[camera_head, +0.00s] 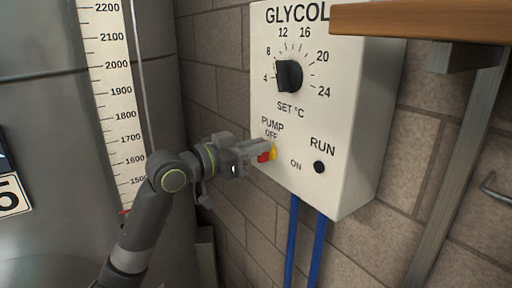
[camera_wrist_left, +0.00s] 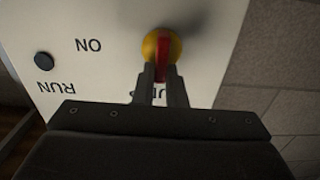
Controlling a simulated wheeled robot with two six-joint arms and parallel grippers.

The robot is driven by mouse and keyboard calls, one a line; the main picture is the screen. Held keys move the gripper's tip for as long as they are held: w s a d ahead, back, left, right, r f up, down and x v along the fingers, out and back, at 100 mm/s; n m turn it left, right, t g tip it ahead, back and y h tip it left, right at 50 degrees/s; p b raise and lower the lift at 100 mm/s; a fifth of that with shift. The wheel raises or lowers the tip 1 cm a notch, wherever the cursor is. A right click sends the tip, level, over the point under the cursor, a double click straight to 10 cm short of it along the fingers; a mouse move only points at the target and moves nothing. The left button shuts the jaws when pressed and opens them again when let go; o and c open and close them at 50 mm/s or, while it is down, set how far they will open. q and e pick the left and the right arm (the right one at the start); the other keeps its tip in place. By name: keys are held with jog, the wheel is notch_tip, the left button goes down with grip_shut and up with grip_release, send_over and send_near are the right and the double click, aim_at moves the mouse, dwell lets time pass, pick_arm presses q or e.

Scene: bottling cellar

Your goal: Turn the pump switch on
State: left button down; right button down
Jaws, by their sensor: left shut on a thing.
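The pump switch (camera_head: 269,154) is a red handle on a yellow round base, low on the white glycol control box (camera_head: 330,100). It also shows in the left wrist view (camera_wrist_left: 162,46), with the red handle between the two fingers. My left gripper (camera_head: 264,149) is shut on the red handle and partly hides it in the head view. The handle appears to point toward the OFF mark. The ON label is to the lower right of the switch. The round RUN lamp (camera_head: 319,167) is dark. My right gripper is not in view.
A black dial (camera_head: 289,76) sits above the switch. Two blue pipes (camera_head: 305,240) run down from the box. A wooden shelf (camera_head: 420,20) on a grey bracket juts out at the upper right. A steel tank (camera_head: 45,100) with a scale stands at the left.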

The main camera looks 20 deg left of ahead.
pick_arm(q)
jog(key=m+b, duration=0.2)
jog(key=m, duration=0.1)
jog(key=d+f+m+b, duration=0.1)
jog(key=m+b, duration=0.2)
jog(key=m, duration=0.1)
jog(key=s+m+b, duration=0.1)
jog(key=m+b, duration=0.2)
jog(key=m, duration=0.1)
jog(key=shift+d+f, duration=0.15)
jog(key=m+b, duration=0.1)
jog(key=m, duration=0.2)
jog(key=m+b, duration=0.1)
jog(key=shift+d+f+b, duration=0.1)
jog(key=shift+f+b, duration=0.2)
jog(key=shift+s+f+m+b, duration=0.1)
jog(key=shift+m+b, duration=0.45)
jog(key=shift+m, duration=0.75)
jog(key=c, duration=1.5)
grip_release()
